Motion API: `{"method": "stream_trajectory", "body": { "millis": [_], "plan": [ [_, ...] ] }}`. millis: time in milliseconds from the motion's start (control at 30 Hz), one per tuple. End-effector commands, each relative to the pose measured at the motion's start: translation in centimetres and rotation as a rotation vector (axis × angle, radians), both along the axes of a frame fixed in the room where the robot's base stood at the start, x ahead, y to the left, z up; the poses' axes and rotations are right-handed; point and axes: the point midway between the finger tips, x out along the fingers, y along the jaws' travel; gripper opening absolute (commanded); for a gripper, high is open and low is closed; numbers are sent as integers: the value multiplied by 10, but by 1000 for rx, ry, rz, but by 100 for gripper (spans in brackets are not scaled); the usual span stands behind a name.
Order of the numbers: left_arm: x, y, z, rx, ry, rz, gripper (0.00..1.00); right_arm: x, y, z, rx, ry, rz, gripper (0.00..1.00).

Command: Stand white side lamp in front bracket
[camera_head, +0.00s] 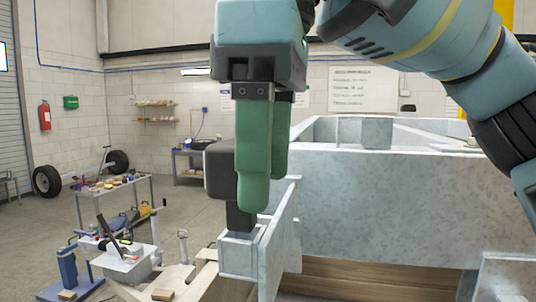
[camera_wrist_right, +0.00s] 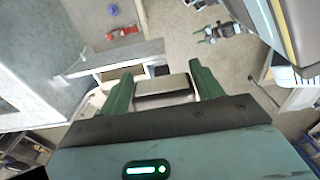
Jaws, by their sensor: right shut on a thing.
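My right gripper (camera_head: 262,200) points down with its green fingers shut on the side lamp (camera_head: 219,172). The lamp shows as a dark housing, partly hidden behind the fingers, with a dark stem (camera_head: 238,218) below. The lamp is upright. The stem's lower end is at the open top of the front bracket (camera_head: 238,262), a grey metal box socket; I cannot tell how deep it sits. In the right wrist view the lamp (camera_wrist_right: 163,86) lies between both fingertips, with a pale face showing. My left gripper is not in view.
The grey trailer body (camera_head: 390,195) fills the right side, with a metal plate (camera_head: 280,240) beside the bracket. A tool cart (camera_head: 115,190) and a blue stand (camera_head: 70,275) are on the left. Open floor lies beyond.

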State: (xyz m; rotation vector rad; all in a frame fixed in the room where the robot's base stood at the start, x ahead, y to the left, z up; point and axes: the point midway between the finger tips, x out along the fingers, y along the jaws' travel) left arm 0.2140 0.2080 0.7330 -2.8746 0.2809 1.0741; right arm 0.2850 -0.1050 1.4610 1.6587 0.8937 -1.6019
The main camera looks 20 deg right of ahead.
Motion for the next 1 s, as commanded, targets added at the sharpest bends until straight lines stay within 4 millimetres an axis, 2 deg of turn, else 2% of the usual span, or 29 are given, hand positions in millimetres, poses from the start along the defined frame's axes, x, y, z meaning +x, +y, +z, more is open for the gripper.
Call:
{"method": "stream_trajectory", "body": {
  "millis": [467,1000],
  "plan": [
    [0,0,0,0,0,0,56,0,0,-11,1,-1,0,38],
    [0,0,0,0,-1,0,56,0,0,0,0,0,0,38]
  ]
}}
